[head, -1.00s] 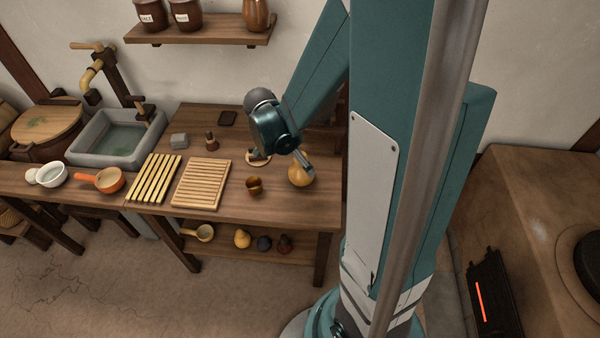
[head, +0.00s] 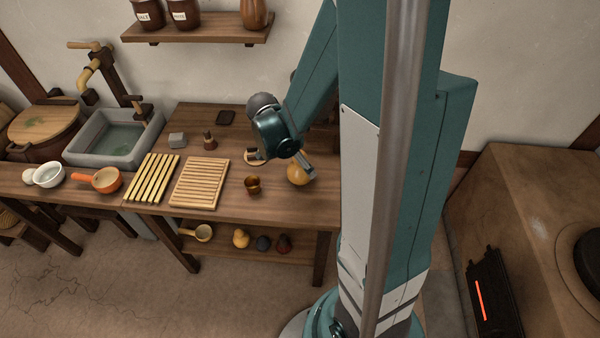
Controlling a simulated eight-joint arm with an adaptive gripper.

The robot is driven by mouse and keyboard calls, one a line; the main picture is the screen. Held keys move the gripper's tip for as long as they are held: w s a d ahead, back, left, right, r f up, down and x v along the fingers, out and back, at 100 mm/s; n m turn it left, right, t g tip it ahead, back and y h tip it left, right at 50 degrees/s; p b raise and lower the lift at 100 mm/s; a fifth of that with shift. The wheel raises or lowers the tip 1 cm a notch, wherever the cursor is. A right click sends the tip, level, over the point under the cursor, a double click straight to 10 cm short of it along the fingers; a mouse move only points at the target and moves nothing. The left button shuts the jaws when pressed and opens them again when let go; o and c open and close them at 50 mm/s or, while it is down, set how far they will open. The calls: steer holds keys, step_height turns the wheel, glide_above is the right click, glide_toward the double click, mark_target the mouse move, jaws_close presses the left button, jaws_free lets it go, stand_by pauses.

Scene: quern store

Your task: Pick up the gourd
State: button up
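A round, tan-yellow gourd (head: 296,175) stands on the wooden table near its right end. My gripper (head: 280,162) is just above and to the left of it, pointing down. Its two fingers are spread apart with nothing visible between them. The right finger overlaps the gourd's top in the picture; I cannot tell whether it touches. The left finger is over a small pale round piece (head: 254,158) on the table. The upper part of the gourd is partly hidden by the finger.
A small brown cup (head: 253,185) stands left of the gourd. A yellow gourd-like item (head: 241,238) sits on the lower shelf. The table's front right is clear.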

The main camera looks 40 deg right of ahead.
steer(key=shift+b+x, duration=0.95)
steer(key=shift+x, duration=1.65)
steer(key=shift+w+d, duration=0.1)
steer(key=shift+d, duration=0.05)
steer(key=c, duration=1.1)
